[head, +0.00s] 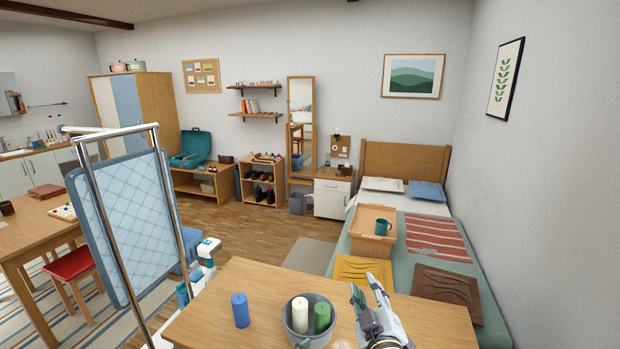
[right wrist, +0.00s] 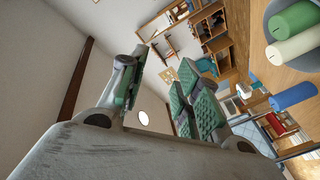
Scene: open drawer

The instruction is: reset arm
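My right gripper (head: 364,287) is raised above the right part of the near wooden table. It points up and away, and its fingers are apart. In the right wrist view, the same gripper (right wrist: 160,80) shows its green-padded fingers spread with nothing between them. It is to the right of a grey pot (head: 309,325) and apart from it. My left gripper is not in view.
The near wooden table (head: 260,280) holds a blue candle (head: 240,310); the pot contains a white candle (head: 300,314) and a green candle (head: 322,318). A blue quilted screen (head: 125,225) stands left. The bed beyond holds a wooden tray (head: 362,243) with a teal mug (head: 383,227).

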